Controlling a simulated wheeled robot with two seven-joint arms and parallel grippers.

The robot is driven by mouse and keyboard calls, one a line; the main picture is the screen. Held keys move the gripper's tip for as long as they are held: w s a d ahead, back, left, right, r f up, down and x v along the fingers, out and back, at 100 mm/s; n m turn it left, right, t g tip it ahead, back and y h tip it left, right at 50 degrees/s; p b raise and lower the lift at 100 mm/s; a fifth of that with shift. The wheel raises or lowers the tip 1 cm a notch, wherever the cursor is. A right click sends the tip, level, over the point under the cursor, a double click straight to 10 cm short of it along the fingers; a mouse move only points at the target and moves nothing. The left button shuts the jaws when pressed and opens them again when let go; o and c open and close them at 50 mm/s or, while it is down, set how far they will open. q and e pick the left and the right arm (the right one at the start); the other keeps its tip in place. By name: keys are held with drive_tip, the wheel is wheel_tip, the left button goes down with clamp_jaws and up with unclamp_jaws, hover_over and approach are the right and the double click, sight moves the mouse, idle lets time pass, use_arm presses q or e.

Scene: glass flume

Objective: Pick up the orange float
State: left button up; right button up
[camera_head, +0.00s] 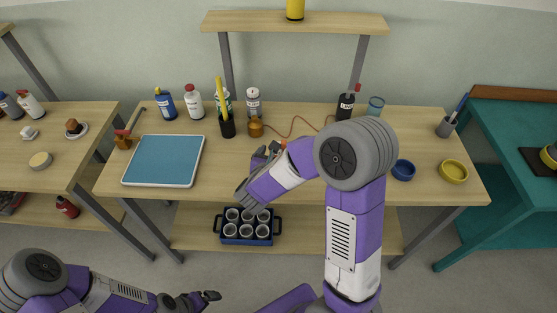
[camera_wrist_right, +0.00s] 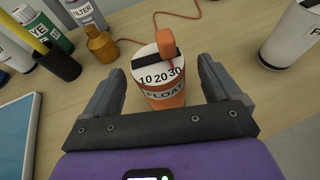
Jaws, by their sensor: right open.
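The orange float (camera_wrist_right: 163,80) stands on the wooden table in the right wrist view. It is an orange cup shape with a white band reading FLOAT, a pale top marked 10 20 30 and an orange handle. In the head view only a small orange bit of it (camera_head: 284,143) shows behind my right arm. My right gripper (camera_head: 266,153) is open, and in the wrist view its fingers (camera_wrist_right: 160,85) are on either side of the float, with gaps to both. My left gripper (camera_head: 205,298) is low at the left, away from the table; its jaw gap is unclear.
A brass-coloured weight (camera_wrist_right: 101,44) and a dark pen cup (camera_wrist_right: 58,60) stand left of the float. A white labelled container (camera_wrist_right: 292,36) stands at right. A blue-topped tray (camera_head: 164,160) lies at the table's left. A thin orange cord (camera_head: 290,126) runs behind.

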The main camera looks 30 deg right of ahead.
drive_tip(key=shift+x, duration=1.05)
drive_tip(key=shift+w, duration=0.1)
drive_tip(key=c, duration=1.2)
